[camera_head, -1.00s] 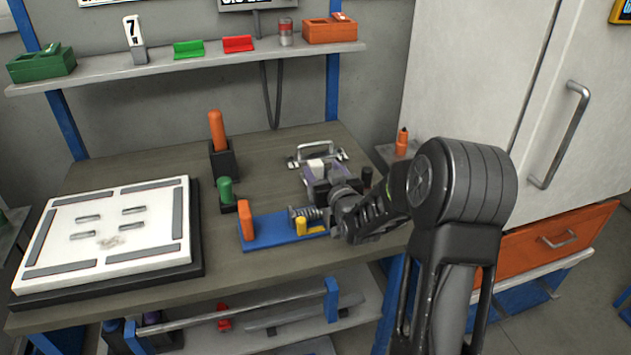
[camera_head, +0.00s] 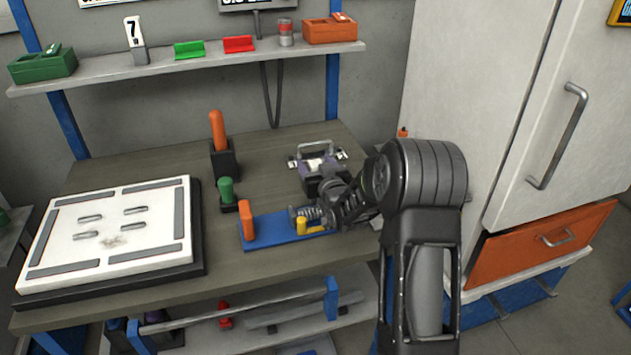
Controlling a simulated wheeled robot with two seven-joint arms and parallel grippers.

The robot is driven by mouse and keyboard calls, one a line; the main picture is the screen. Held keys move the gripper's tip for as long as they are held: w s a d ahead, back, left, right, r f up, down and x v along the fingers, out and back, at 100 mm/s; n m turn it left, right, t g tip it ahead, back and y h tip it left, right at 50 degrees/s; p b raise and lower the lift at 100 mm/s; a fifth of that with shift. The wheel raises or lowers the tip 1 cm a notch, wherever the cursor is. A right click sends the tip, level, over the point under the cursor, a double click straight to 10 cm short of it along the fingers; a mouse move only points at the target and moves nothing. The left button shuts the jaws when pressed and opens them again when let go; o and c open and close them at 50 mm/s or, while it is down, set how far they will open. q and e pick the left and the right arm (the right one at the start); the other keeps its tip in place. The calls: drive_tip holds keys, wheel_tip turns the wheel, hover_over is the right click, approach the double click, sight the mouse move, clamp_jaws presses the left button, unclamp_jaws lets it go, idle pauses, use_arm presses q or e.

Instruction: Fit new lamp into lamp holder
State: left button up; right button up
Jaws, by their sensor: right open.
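My right gripper (camera_head: 329,192) is over the right part of the workbench, open, its fingers small and dark against what lies behind. It is close in front of a grey and purple device with a metal handle (camera_head: 317,150). The gripper hides the lower part of this device. A blue base (camera_head: 270,230) lies just in front, with an upright orange block (camera_head: 247,220), a coiled spring (camera_head: 306,214) and a yellow peg (camera_head: 301,226) on it. I cannot tell which part is the lamp or the lamp holder. My left gripper is not in view.
A white panel on a black board (camera_head: 110,230) covers the bench's left. An orange-handled tool (camera_head: 217,130) and a green-handled one (camera_head: 226,190) stand in black holders. A shelf (camera_head: 190,65) with boxes runs behind. A white cabinet (camera_head: 490,110) stands right.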

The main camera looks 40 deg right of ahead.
drive_tip(key=shift+c, duration=0.3)
clamp_jaws()
idle(0.4)
